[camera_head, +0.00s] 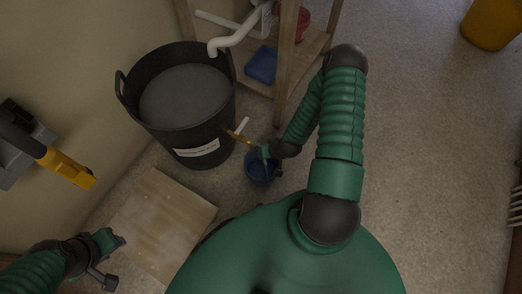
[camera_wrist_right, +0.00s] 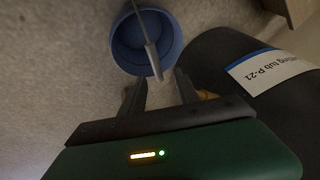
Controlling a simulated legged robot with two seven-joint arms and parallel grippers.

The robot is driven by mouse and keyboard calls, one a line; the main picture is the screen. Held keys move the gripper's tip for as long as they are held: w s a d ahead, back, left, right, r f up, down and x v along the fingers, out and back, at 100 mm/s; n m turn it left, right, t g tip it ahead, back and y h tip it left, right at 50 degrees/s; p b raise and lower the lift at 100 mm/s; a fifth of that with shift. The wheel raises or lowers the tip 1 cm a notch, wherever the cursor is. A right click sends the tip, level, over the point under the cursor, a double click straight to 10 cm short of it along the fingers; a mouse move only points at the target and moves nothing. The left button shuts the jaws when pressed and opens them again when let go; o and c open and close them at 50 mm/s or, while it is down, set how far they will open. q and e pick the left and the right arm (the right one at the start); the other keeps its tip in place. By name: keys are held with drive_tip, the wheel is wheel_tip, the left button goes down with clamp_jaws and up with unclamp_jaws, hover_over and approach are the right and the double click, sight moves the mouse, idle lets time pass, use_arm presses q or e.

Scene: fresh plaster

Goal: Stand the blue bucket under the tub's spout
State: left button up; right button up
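The blue bucket (camera_head: 260,174) stands on the floor just right of the black tub (camera_head: 205,145), partly hidden by my right gripper. A short orange spout (camera_head: 238,137) sticks out low from the tub's right side toward the bucket, with a pale bar beside it. My right gripper (camera_head: 268,154) is over the bucket. In the right wrist view its fingers (camera_wrist_right: 160,90) are apart, with the bucket (camera_wrist_right: 128,50) beyond them. A thin rod with a pale grip (camera_wrist_right: 153,60) crosses the bucket, its end near the gap between the fingertips. My left gripper (camera_head: 112,262) is open and empty at lower left.
Grey material fills the tub. A wooden board (camera_head: 162,222) lies on the floor in front of it. A wooden shelf (camera_head: 284,65) with a blue item and a white pipe stands behind. A yellow-handled tool (camera_head: 68,167) is at left.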

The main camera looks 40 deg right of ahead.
drive_tip(key=w+a+r+n+g, duration=0.1)
drive_tip(key=w+a+r+n, duration=0.15)
drive_tip(key=r, duration=0.65)
drive_tip(key=w+a+r+n+g, duration=0.15)
drive_tip(key=a+r, duration=0.25)
drive_tip(key=r, duration=0.5)
drive_tip(key=s+a+r+n, duration=0.2)
drive_tip(key=s+a+r, duration=0.4)
drive_tip(key=r, duration=0.5)
drive_tip(key=a, duration=0.2)
drive_tip(key=shift+a, duration=0.4)
drive_tip(key=shift+w, duration=0.1)
drive_tip(key=shift+c, duration=0.2)
